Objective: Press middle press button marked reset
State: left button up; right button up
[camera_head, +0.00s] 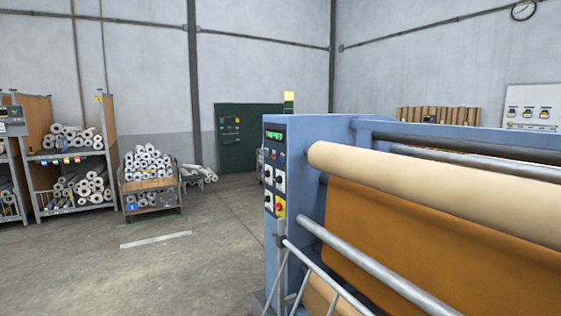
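The blue calender press (350,131) stands at the right, with a cream roll (430,185) and brown sheet (400,230) on it. Its dark control panel (275,165) is on the near left end, with a green-lit display (274,135) at the top. Below the display are small buttons (275,154), white switch plates and a red knob on a yellow plate (279,206). The markings are too small to read, so I cannot tell which button says reset. Neither of my grippers is in view.
Metal rails (315,275) stand in front of the press. Shelves with white rolls (75,185) and a loaded cart (150,190) stand at the left. A green board (238,150) is at the back wall. The concrete floor (130,270) at front left is clear.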

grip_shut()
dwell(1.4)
